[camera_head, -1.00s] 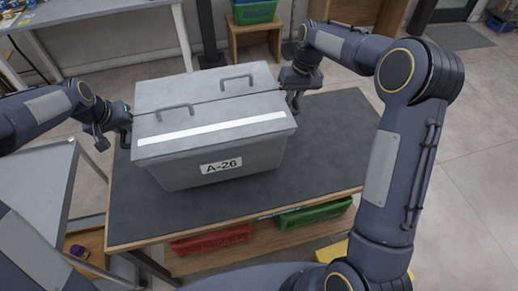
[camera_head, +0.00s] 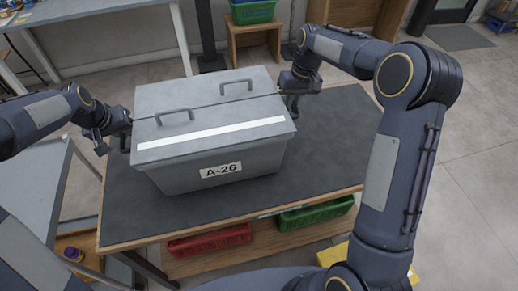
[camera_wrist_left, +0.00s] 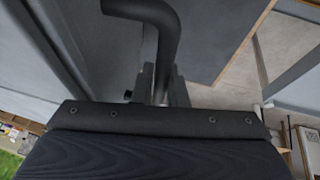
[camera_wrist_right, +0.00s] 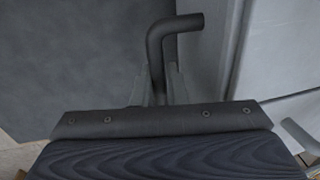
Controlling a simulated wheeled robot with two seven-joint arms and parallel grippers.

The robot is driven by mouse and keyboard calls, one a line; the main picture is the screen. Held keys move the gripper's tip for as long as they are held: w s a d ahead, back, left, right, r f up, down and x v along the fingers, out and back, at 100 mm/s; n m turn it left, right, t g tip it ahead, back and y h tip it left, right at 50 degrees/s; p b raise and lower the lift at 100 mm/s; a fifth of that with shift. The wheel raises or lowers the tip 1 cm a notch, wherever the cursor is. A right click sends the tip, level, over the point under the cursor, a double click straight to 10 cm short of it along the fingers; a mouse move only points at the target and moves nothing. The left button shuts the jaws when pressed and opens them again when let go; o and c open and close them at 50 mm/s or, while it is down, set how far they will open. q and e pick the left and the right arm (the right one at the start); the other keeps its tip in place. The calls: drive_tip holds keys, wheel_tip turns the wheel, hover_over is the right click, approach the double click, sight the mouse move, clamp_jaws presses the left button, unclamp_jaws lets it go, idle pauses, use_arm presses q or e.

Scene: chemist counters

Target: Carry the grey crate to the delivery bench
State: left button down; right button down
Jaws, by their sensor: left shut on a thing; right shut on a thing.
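The grey crate (camera_head: 222,152), lidded and labelled A-26, is level over a dark-topped wooden bench (camera_head: 315,165). I cannot tell whether its base touches the bench top. My left gripper (camera_head: 123,135) is shut on a side handle at the crate's left; the left wrist view shows the dark handle (camera_wrist_left: 164,40) between the fingers. My right gripper (camera_head: 291,98) is shut on the handle at the right side; this handle (camera_wrist_right: 156,50) shows in the right wrist view. The frames do not mark which bench is the delivery bench.
Red (camera_head: 209,240) and green (camera_head: 315,213) bins sit on the bench's lower shelf. A grey table (camera_head: 30,185) stands close at left, another table (camera_head: 95,10) behind it. A wooden stool (camera_head: 254,37) holds a green bin at the back. Open floor (camera_head: 475,130) lies at right.

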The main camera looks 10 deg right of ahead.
use_arm(q)
drive_tip(key=shift+w+f, duration=0.1)
drive_tip(key=shift+f, duration=0.25)
use_arm(e)
drive_tip(key=shift+f, duration=0.35)
use_arm(q)
drive_tip(key=c, duration=1.8)
unclamp_jaws()
drive_tip(key=shift+a+f, duration=0.1)
drive_tip(key=shift+c, duration=0.2)
use_arm(e)
drive_tip(key=c, duration=1.8)
unclamp_jaws()
drive_tip(key=shift+c, duration=0.2)
use_arm(q)
drive_tip(key=o, duration=0.4)
use_arm(e)
drive_tip(key=o, duration=0.4)
drive_tip(key=shift+r, duration=0.15)
use_arm(q)
drive_tip(key=v, duration=1.2)
use_arm(e)
drive_tip(key=r, duration=0.3)
drive_tip(key=d+r, duration=0.1)
drive_tip(key=r, duration=0.3)
drive_tip(key=d+r, duration=0.1)
drive_tip(key=r, duration=0.3)
drive_tip(key=shift+d+r, duration=0.1)
drive_tip(key=shift+r, duration=0.15)
